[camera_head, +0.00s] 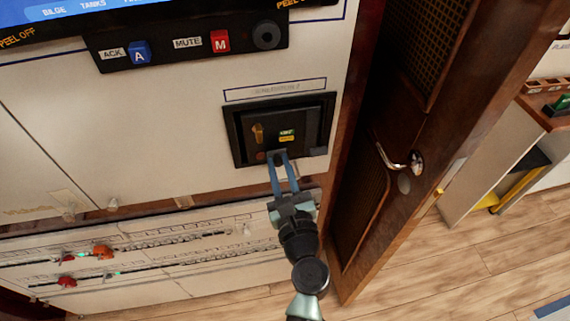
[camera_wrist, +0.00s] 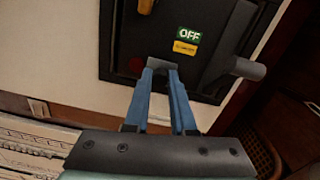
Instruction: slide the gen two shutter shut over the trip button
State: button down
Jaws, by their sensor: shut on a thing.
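The black breaker panel (camera_head: 238,132) is set in the white wall, with a brass-coloured handle (camera_head: 257,133) and a green OFF label over a yellow one (camera_head: 286,135). My gripper (camera_head: 278,160) is at the panel's lower part, its two blue fingers pointing up at it. In the wrist view my gripper (camera_wrist: 165,72) is shut on a small grey tab, taken as the shutter (camera_wrist: 162,62). The dull red trip button (camera_wrist: 137,66) shows just left of the tab, uncovered there. The fingers hide the tab's lower part.
A grey knob-ended lever (camera_wrist: 243,67) sticks out at the panel's right. A wooden door (camera_head: 400,130) with a metal handle (camera_head: 398,160) stands close on the right. Breaker rows (camera_head: 130,250) with red clips lie at lower left.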

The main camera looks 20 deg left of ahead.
aim_at(258, 157)
jog(key=shift+s+a, duration=0.55)
jog(key=shift+a, duration=0.25)
jog(key=shift+s+a, duration=0.55)
jog(key=shift+a, duration=0.25)
jog(key=c, duration=0.7)
grip_release()
jog(key=shift+c, duration=0.2)
jog(key=shift+d, duration=0.1)
jog(key=shift+s+d, duration=0.1)
jog(key=shift+s, duration=0.1)
jog(key=b+v, duration=0.2)
jog(key=v, duration=1)
jog(key=shift+d, duration=0.15)
jog(key=shift+s, duration=0.15)
